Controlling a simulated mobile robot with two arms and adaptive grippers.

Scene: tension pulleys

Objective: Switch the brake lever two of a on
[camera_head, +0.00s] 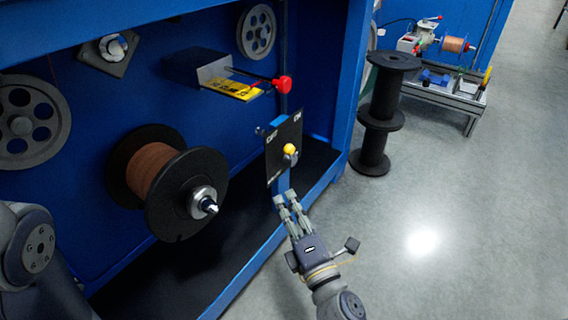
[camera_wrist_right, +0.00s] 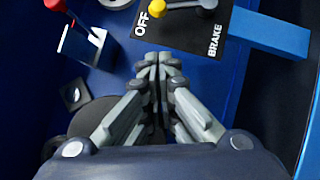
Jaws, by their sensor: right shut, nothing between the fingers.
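The brake lever has a yellow knob (camera_head: 290,149) and sits on a black panel (camera_head: 271,160) marked OFF and ON, in the middle of the head view. My right gripper (camera_head: 284,196) is shut and empty, just below and in front of the panel, apart from the knob. Its fingertips (camera_wrist_right: 158,58) meet in the wrist view. My left gripper is out of view; only part of my left arm shows.
A red-knobbed lever (camera_head: 284,84) with a yellow label juts out above the panel. A copper wire spool (camera_head: 172,181) is mounted left of it. The blue frame post (camera_head: 343,88) stands right of the panel. Black empty spools (camera_head: 381,112) stand on the floor, which is clear at right.

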